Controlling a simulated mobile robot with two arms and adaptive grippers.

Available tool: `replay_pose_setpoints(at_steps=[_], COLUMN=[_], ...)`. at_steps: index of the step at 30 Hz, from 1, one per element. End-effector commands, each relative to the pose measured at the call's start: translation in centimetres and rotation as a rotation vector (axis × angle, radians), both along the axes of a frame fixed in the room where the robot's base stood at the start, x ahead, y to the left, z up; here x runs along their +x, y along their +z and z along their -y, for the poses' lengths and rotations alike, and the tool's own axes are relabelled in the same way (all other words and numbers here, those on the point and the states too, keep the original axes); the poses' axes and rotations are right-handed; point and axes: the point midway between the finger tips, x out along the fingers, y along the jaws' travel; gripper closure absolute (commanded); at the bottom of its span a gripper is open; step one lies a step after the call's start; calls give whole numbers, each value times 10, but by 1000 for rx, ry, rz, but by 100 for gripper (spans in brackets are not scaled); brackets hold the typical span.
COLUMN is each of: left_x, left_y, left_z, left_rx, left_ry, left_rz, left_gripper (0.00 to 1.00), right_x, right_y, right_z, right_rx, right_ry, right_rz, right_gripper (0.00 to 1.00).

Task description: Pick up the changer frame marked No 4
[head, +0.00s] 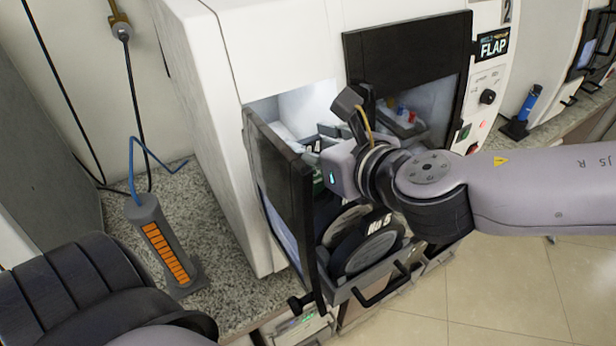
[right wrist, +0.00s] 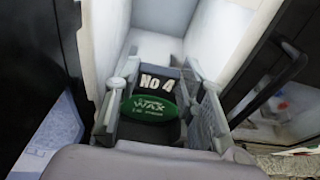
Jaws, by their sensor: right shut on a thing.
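The changer frame marked No 4 (right wrist: 158,84) shows in the right wrist view, a dark and grey frame inside a white chamber. A green oval marked WAX (right wrist: 148,108) is at its near side, below the No 4 label. My right gripper (head: 324,172) reaches in through the open door of the white machine and is shut on the frame. Its fingertips are largely hidden in the head view, so the exact contact does not show. My left gripper is out of view; only part of my left arm shows at lower left.
The open dark door (head: 283,190) stands close left of my right gripper. Below it, a frame marked No 5 (head: 378,224) with dark discs sits in a grey holder. A grey device with orange bars (head: 166,250) stands on the speckled counter. Another window (head: 405,85) is at right.

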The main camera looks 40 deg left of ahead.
Motion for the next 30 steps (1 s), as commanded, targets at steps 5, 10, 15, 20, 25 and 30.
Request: replay_pose_setpoints(at_steps=[5,10,15,20,25,30], left_x=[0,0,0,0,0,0], left_y=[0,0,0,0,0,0], left_z=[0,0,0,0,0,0], left_rx=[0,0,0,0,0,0], left_ry=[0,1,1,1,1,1], left_rz=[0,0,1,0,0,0], left_gripper=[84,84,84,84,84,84], right_x=[0,0,0,0,1,1], right_y=[0,0,1,1,1,3], right_z=[0,0,0,0,0,0], right_rx=[0,1,1,1,3,2], right_ry=[-1,-1,-1,-1,-1,-1], right_rz=[0,1,1,1,2,3], right_gripper=[80,91,100,100,100,100])
